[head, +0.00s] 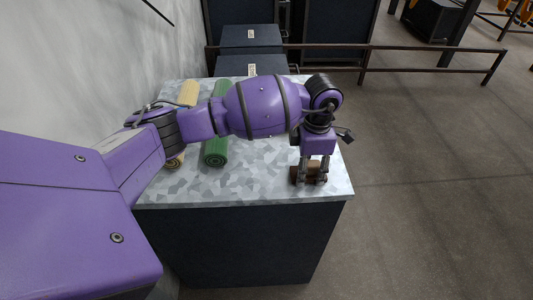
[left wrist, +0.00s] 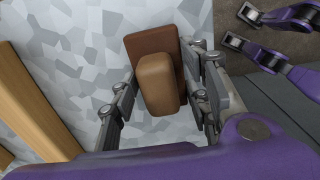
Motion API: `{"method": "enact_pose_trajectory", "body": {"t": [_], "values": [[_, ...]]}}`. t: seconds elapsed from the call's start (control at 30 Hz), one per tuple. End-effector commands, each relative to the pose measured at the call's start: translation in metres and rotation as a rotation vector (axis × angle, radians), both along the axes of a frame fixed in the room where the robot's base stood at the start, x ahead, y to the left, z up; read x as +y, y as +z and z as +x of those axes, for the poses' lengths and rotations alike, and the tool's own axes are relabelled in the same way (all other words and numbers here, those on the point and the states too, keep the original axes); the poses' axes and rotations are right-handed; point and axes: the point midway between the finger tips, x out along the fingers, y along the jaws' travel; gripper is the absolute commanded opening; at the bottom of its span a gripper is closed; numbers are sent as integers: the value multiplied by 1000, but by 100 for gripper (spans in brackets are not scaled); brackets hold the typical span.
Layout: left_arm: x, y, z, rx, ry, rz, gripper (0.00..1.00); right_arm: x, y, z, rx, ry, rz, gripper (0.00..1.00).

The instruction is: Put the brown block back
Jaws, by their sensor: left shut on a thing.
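The brown block (head: 297,174) is at the near right corner of the grey patterned table (head: 245,186). My left gripper (head: 312,181) points down there and is shut on it; its fingers hide part of the block. In the left wrist view the brown block (left wrist: 158,84) lies between the two fingers, with a lighter, rounded face nearest the camera. A darker brown part (left wrist: 151,42) shows behind it; I cannot tell whether this is the same block or a separate piece. Contact with the tabletop is not clear.
A green roll (head: 216,150) and a yellowish roll (head: 188,93) lie on the table's left side, partly behind my left arm. A tan wooden strip (left wrist: 32,105) shows in the left wrist view. A rail (head: 425,52) and dark boxes (head: 250,40) stand behind. Floor at right is open.

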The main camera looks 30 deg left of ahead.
Motion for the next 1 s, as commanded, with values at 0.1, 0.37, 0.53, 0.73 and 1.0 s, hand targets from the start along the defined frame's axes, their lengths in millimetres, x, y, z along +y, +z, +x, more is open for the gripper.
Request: {"method": "enact_pose_trajectory", "body": {"t": [0.1,0.37,0.53,0.73,1.0], "values": [[-1,3,2,-5,-1,0,10,0,2,4,-7,2,0,40],[-1,-1,2,-5,0,0,55,1,0,6,-9,4,1,40],[-1,0,2,-5,0,0,62,1,-1,6,-8,4,1,40],[-1,1,2,-5,0,0,62,1,-1,5,-6,4,1,40],[0,37,3,-10,-2,1,62,0,-2,1,1,1,1,40]]}}
